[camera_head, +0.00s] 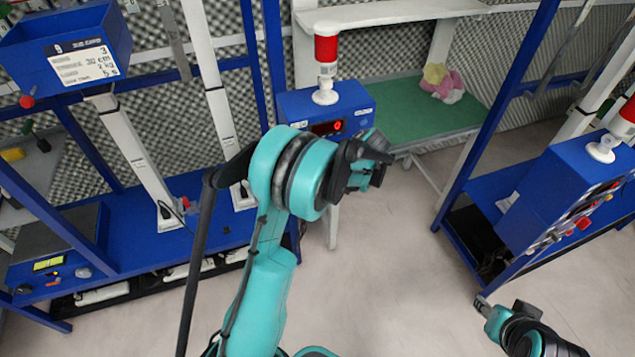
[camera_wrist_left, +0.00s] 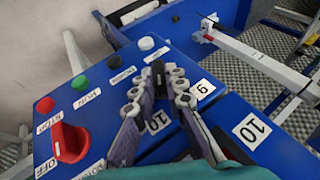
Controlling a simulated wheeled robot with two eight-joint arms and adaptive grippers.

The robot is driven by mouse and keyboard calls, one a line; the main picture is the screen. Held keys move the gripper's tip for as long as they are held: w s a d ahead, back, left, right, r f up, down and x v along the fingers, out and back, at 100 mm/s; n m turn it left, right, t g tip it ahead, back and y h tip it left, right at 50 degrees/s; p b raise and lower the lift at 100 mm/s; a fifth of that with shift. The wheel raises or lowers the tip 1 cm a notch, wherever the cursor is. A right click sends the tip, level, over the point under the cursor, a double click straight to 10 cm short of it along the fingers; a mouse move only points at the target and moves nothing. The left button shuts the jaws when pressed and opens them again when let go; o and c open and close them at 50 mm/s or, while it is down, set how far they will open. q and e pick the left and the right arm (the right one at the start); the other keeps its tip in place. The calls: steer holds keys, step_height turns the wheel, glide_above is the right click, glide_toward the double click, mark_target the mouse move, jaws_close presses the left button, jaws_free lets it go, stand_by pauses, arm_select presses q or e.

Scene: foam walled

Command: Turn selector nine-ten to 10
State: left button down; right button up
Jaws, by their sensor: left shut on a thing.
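In the left wrist view a blue control panel (camera_wrist_left: 235,112) carries white number labels: a 9 (camera_wrist_left: 203,88), a 10 (camera_wrist_left: 158,122) and another 10 (camera_wrist_left: 252,130). My left gripper (camera_wrist_left: 158,84) reaches over the panel, its two fingers shut on a small dark knob (camera_wrist_left: 158,70), which looks like the nine-ten selector. The fingers hide most of the knob, so I cannot tell which number it points to. My right gripper (camera_head: 483,304) is at the lower right, away from everything.
The panel also has a large red selector (camera_wrist_left: 68,141), a red button (camera_wrist_left: 45,105), and green (camera_wrist_left: 80,82), black (camera_wrist_left: 113,62) and white (camera_wrist_left: 146,43) buttons beside my fingers. A red-topped lamp (camera_head: 326,58) stands on the box. Open floor (camera_head: 385,270) lies between the stations.

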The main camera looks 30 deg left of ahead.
arm_select(q)
steer(key=shift+f, duration=0.1)
stand_by(0.4)
steer(key=c, duration=1.6)
jaws_free()
steer(key=shift+o, duration=0.2)
steer(key=v, duration=1.2)
steer(key=shift+w+d, duration=0.1)
